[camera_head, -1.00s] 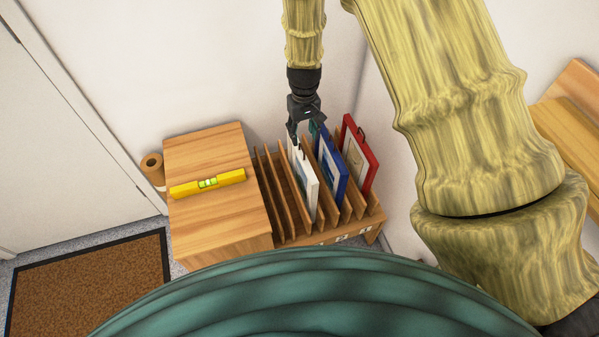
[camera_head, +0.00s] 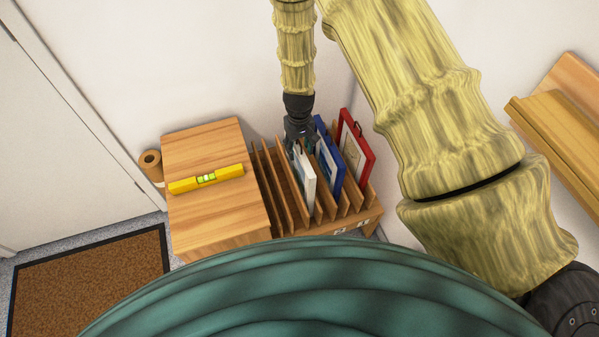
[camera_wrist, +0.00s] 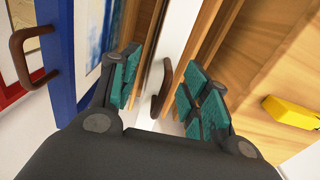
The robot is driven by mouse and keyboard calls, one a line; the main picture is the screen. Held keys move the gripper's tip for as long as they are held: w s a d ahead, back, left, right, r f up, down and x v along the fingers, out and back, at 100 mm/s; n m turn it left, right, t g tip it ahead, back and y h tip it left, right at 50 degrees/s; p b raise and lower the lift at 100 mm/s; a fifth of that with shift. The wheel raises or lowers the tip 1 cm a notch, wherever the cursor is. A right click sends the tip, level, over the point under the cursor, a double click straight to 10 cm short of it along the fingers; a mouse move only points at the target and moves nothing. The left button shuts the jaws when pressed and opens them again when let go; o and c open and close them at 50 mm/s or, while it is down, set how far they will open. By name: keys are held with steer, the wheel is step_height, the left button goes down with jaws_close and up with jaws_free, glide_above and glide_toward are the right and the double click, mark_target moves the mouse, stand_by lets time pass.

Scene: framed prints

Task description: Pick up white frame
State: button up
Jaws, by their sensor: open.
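The white frame (camera_head: 306,180) stands upright in a slot of the wooden rack (camera_head: 285,213), left of the blue frame. In the wrist view the white frame (camera_wrist: 181,42) lies between my open fingers, with its brown hanger (camera_wrist: 161,88) in the gap. My gripper (camera_head: 297,145) is over the back end of the white frame in the head view. In the wrist view my gripper (camera_wrist: 160,90) has teal pads on both sides of the frame's edge, with visible space on each side. The lower part of the frame is hidden by rack dividers.
A blue frame (camera_head: 330,165) and a red frame (camera_head: 357,146) stand in slots to the right. A wooden cabinet (camera_head: 205,220) with a yellow level (camera_head: 206,179) stands to the left. A brown roll (camera_head: 151,163) is beside it. The wall is close behind.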

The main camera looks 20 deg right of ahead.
steer(key=shift+f, duration=0.6)
jaws_close()
